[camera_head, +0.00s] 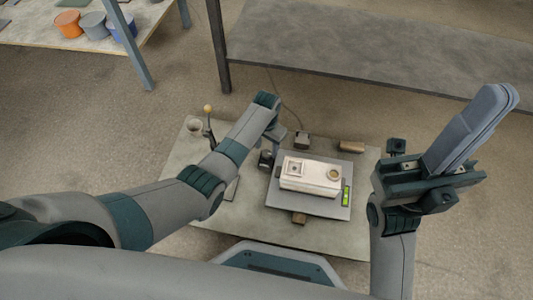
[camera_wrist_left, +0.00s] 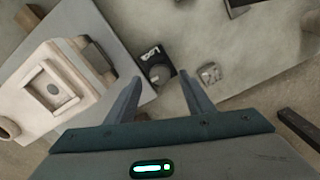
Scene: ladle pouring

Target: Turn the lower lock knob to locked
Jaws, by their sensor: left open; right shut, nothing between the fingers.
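A small dark block with white lettering carries a round dark lock knob (camera_wrist_left: 157,73). In the left wrist view it lies between and just beyond my left fingertips (camera_wrist_left: 160,78), which are apart; contact cannot be told. In the head view a dark knob block (camera_head: 266,158) sits at the left edge of the grey plate (camera_head: 320,209), close to my left gripper (camera_head: 279,134). The knob's exact setting is too small to read. On the plate stands a cream block (camera_head: 311,176) with a square recess and a round cup. My right gripper (camera_head: 512,96) is raised at the right, shut and empty.
The worktable (camera_head: 230,222) also bears a stick with a yellow ball (camera_head: 208,109), a cup (camera_head: 193,126), a green level (camera_head: 346,195) and brown blocks (camera_head: 351,146). A grey bench (camera_head: 350,50) and a table with buckets (camera_head: 68,24) stand behind.

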